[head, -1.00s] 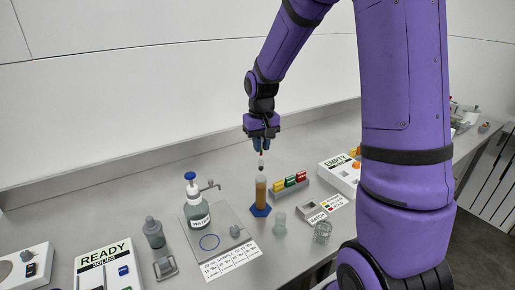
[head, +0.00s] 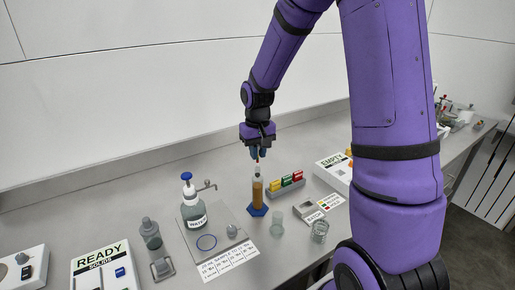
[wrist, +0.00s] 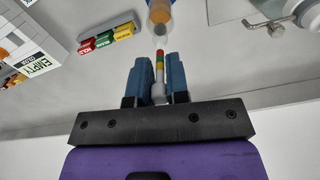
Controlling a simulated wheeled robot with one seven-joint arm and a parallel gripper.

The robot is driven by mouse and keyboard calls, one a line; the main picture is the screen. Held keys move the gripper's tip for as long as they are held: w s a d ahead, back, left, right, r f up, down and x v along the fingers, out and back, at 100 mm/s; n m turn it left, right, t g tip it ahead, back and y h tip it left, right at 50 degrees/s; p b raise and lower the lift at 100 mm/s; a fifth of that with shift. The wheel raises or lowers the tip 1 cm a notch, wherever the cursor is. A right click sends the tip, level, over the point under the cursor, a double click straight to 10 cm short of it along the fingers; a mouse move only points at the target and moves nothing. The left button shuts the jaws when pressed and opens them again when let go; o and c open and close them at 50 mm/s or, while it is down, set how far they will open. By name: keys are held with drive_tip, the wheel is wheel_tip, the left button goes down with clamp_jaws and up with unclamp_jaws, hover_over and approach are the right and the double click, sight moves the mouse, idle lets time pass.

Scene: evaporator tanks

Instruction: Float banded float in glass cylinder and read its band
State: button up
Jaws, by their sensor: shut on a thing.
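My gripper (head: 257,153) is shut on the banded float (wrist: 160,66), pointing down over the glass cylinder (head: 257,190). In the wrist view the float's stem shows red, yellow and green bands between my blue fingers (wrist: 160,78). The float's lower end is at the mouth of the cylinder, which also shows in the wrist view (wrist: 160,10); how far inside it is cannot be told. The cylinder stands upright on a blue hexagonal foot and holds amber liquid.
A rack of yellow, red and green tags (head: 286,184) stands right of the cylinder. A water bottle (head: 193,208) on a grey plate stands left.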

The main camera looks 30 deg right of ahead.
sight(258, 166)
drive_tip(key=shift+f, duration=4.1)
drive_tip(key=shift+s+a+f, duration=0.1)
drive_tip(key=shift+s+f, duration=0.45)
drive_tip(key=shift+f, duration=0.3)
drive_tip(key=o, duration=0.5)
drive_tip(key=shift+r, duration=0.25)
drive_tip(key=shift+o, duration=0.9)
drive_tip(key=r, duration=1)
drive_tip(key=shift+w+r, duration=0.35)
drive_tip(key=shift+r, duration=0.75)
drive_tip(key=shift+s+r+t, duration=0.1)
drive_tip(key=shift+t, duration=0.2)
